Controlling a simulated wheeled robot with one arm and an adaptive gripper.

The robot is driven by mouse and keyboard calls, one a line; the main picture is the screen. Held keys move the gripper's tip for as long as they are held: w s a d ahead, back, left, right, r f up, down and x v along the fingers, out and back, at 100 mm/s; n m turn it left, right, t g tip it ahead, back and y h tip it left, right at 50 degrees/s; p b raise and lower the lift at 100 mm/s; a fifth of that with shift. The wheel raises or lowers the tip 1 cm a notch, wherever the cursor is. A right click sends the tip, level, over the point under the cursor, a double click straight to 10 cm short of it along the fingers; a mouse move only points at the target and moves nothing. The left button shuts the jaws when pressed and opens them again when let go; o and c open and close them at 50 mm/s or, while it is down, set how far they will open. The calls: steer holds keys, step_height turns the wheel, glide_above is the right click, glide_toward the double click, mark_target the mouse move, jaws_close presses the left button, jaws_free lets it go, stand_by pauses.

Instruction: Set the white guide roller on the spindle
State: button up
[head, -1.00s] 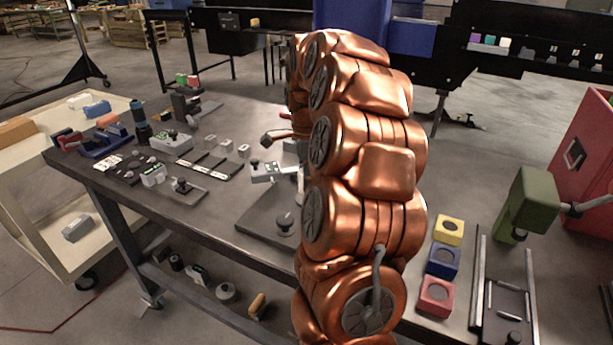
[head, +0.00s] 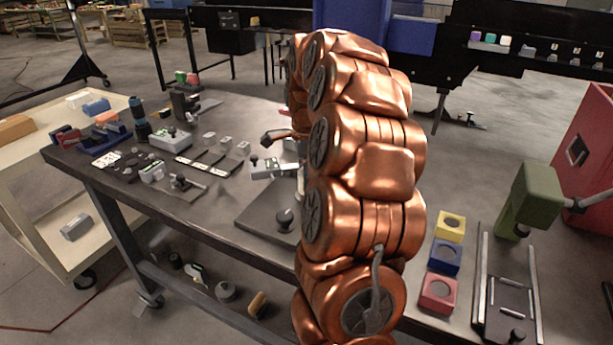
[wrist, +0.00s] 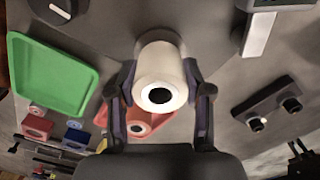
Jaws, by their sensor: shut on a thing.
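The white guide roller (wrist: 160,72) is between the two fingers of my gripper (wrist: 160,102) in the wrist view. The fingers are shut on its sides, and its end with a dark round bore faces the camera. The spindle cannot be made out for certain in either view; the roller and fingers cover part of the bench. In the head view my copper-coloured arm hides the gripper and roller.
In the wrist view a green tray (wrist: 50,72) lies left, a red tray (wrist: 122,118) with a pale ring shows behind the fingers, and a dark block with black pegs (wrist: 268,108) stands right. In the head view a black knob (head: 285,220) stands on a plate beside my arm.

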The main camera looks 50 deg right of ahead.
steer(key=shift+f+b, duration=0.5)
steer(key=shift+b, duration=0.1)
stand_by(0.3)
steer(key=o, duration=1.3)
steer(key=shift+o, duration=0.4)
steer(key=o, duration=0.4)
steer(key=shift+c, duration=0.2)
steer(key=shift+r, duration=0.1)
step_height(320, 180, up, 9)
steer(key=p, duration=0.1)
steer(key=shift+a, duration=0.1)
stand_by(0.4)
